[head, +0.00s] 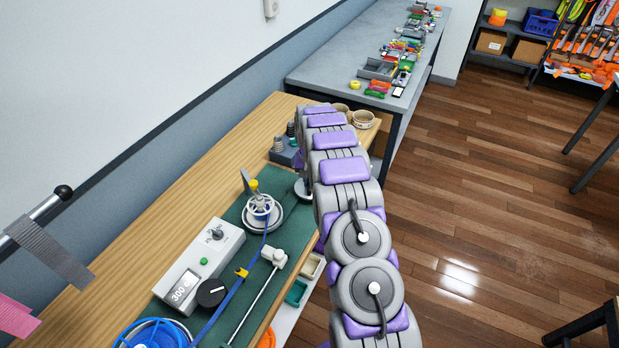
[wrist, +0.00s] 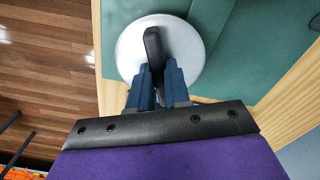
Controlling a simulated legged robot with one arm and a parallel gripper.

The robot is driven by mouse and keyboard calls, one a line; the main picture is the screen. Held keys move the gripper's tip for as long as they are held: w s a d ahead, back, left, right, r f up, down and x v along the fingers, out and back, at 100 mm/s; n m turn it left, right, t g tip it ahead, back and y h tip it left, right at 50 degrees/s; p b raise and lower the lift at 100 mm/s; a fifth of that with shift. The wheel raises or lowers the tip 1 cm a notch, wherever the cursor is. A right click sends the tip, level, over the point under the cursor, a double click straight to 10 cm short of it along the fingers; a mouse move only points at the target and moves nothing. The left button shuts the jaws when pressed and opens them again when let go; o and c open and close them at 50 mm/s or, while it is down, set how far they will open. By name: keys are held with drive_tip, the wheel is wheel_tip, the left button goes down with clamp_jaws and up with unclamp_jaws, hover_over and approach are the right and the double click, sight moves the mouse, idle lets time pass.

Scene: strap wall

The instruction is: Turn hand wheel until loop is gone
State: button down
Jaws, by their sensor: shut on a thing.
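In the wrist view, the hand wheel (wrist: 128,50) is a pale round disc with a black handle bar (wrist: 152,42). My gripper (wrist: 158,72) is shut on this handle with its two blue fingers. In the head view, my arm hides the gripper and most of the wheel; a grey rim (head: 301,191) shows at the arm's left edge. A blue strap (head: 226,303) runs up the green mat (head: 290,228) to a grey spool (head: 262,211) with a yellow part on top. I cannot make out a clear slack loop in the strap.
A grey control box (head: 197,262) with a display reading 300 stands left of the strap. A thin white rod (head: 253,303) lies to its right. A blue reel (head: 152,335) is at the near end. Round tins (head: 363,119) stand at the bench's far end.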

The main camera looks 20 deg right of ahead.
drive_tip(key=shift+m+p, duration=0.45)
drive_tip(key=shift+m, duration=0.75)
drive_tip(key=c, duration=1.1)
unclamp_jaws()
wheel_tip(320, 180, up, 17)
drive_tip(key=shift+r+p, duration=0.2)
drive_tip(key=shift+p, duration=0.6)
drive_tip(key=shift+w, duration=0.1)
